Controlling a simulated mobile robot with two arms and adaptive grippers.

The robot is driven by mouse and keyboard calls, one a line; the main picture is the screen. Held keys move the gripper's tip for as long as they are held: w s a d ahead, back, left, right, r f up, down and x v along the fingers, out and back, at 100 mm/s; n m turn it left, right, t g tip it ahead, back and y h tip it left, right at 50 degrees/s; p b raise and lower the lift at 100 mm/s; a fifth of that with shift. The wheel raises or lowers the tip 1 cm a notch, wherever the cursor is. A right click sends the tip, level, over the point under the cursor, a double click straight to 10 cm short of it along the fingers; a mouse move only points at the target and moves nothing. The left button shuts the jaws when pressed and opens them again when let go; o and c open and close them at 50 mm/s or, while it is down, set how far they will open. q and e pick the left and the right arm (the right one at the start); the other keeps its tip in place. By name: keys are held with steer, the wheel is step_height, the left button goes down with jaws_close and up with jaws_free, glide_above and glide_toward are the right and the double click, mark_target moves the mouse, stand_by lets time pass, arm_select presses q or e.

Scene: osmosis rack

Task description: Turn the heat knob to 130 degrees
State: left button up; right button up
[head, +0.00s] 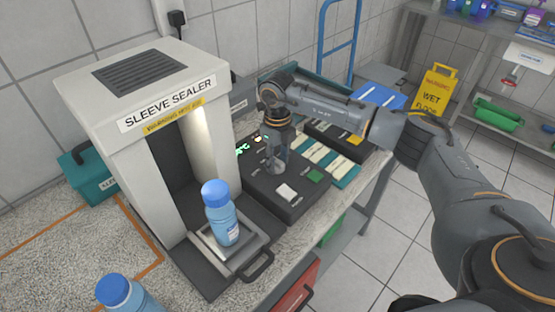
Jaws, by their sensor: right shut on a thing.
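My right gripper (276,160) reaches down onto the dark control panel (296,208) beside the sleeve sealer (150,95). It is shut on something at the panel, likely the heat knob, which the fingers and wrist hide. I cannot read the knob's angle or any scale. A green lit display (243,149) shows partly to the left of the gripper, but its digits are too small and covered to read. A white button (287,192) and a green button (315,175) are on the panel in front of the gripper. My left gripper is not in view.
A blue-capped bottle (222,222) stands on the sealer's tray (245,257). Another blue bottle (115,292) stands at the lower left. A teal box (88,172) is left of the sealer. A yellow wet-floor sign (435,92) and shelves are behind at right.

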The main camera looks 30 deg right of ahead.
mark_target(278, 161)
steer(key=o, duration=1.2)
steer(key=shift+c, duration=0.2)
steer(key=shift+r, duration=0.15)
step_height(278, 161, up, 12)
